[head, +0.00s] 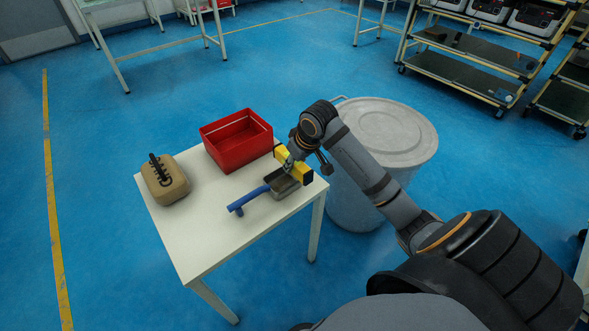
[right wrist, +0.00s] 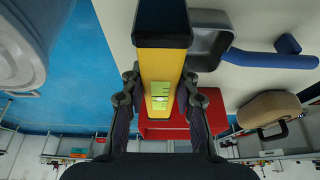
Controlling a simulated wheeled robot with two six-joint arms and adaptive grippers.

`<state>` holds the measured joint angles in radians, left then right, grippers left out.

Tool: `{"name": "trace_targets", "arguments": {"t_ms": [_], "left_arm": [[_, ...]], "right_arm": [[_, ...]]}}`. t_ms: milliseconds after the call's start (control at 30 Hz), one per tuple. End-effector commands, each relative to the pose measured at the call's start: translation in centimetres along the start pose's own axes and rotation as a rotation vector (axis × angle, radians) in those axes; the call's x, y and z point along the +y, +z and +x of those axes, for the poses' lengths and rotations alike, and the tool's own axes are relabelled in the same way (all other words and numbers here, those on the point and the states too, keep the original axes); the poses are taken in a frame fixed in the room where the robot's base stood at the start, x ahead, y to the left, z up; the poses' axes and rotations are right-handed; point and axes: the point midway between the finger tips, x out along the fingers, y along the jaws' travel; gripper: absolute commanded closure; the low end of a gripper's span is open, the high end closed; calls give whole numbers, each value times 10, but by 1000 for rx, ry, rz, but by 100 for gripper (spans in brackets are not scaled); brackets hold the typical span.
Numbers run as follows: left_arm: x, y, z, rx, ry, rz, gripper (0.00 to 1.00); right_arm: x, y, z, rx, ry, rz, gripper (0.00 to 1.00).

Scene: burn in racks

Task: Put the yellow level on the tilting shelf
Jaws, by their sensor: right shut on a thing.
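The yellow level (head: 293,167) has black ends and is at the right side of the white table. My right gripper (head: 290,158) is shut on it. In the right wrist view the level (right wrist: 161,65) lies between the two fingers of the gripper (right wrist: 160,92), with its green vial facing the camera. I cannot tell whether the level touches the table. A rack with dark shelves (head: 470,62) stands at the far upper right; I cannot tell which shelf is the tilting one. My left gripper is not in view.
The white table (head: 200,240) also holds a red bin (head: 237,153), a tan case with a black handle (head: 165,181) and a grey scoop (head: 287,188) with a blue handle (head: 250,199), close to the level. A large grey lidded barrel (head: 400,130) stands right of the table. Blue floor is open beyond.

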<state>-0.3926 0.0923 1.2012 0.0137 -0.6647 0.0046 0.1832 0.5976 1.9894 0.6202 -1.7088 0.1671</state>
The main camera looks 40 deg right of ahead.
Motion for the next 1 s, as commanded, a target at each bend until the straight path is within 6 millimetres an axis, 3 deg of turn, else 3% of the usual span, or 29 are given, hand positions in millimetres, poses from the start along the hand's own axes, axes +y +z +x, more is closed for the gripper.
{"name": "trace_targets", "arguments": {"t_ms": [100,467,500,633,1000], "left_arm": [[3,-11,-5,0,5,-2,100],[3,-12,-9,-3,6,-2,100],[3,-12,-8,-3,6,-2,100],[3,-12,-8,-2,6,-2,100],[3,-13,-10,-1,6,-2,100]], "right_arm": [[0,7,16,-1,0,0,100],[0,8,17,-1,0,0,100],[0,8,18,-1,0,-1,66],[0,8,18,-1,0,0,49],[0,7,12,0,2,-1,48]]}}
